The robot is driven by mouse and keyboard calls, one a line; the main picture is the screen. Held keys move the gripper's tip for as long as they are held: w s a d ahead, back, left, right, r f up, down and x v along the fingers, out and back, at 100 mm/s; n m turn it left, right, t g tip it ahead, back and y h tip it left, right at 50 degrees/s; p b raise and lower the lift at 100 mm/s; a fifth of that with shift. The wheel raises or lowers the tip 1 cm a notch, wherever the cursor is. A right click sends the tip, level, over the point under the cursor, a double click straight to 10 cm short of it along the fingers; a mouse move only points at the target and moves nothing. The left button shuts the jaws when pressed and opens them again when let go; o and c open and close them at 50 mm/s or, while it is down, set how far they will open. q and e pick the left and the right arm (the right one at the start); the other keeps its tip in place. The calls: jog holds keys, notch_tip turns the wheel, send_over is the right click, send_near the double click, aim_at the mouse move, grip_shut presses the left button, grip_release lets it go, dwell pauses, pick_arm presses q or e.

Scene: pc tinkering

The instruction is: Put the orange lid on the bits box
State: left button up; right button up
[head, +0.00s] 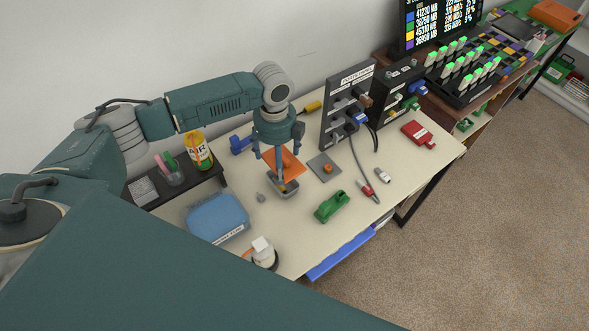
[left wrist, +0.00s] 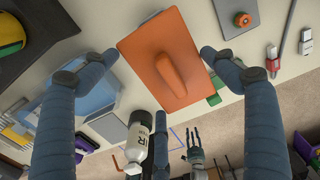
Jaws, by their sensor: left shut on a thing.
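The orange lid (left wrist: 160,60), a square plate with a raised bar handle, lies between the fingers of my left gripper (left wrist: 160,58) in the left wrist view. In the head view my left gripper (head: 277,165) points down and is shut on the lid (head: 292,164). The bits box (head: 286,190), a small open grey box, stands on the desk just in front of the lid and close under the fingers. A finger partly covers it. In the left wrist view I cannot make out the box. My right gripper (left wrist: 195,153) appears small and far below there; its finger state is unclear.
A blue case (head: 217,218) and a white bottle (head: 263,255) stand at the near left. A green car-like object (head: 331,206) and a grey plate with an orange knob (head: 324,167) lie right of the box. A dark panel (head: 345,105) stands behind.

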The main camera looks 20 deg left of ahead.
pick_arm(q)
jog(key=shift+w+a, duration=0.35)
jog(key=shift+a, duration=0.05)
jog(key=shift+p, duration=0.35)
notch_tip(320, 180, down, 7)
jog(key=b, duration=0.3)
jog(key=shift+f+b, duration=0.3)
jog(key=shift+f, duration=0.15)
jog(key=shift+f+b, duration=0.65)
jog(key=shift+f, duration=0.4)
dwell(0.5)
jog(key=o, duration=0.8)
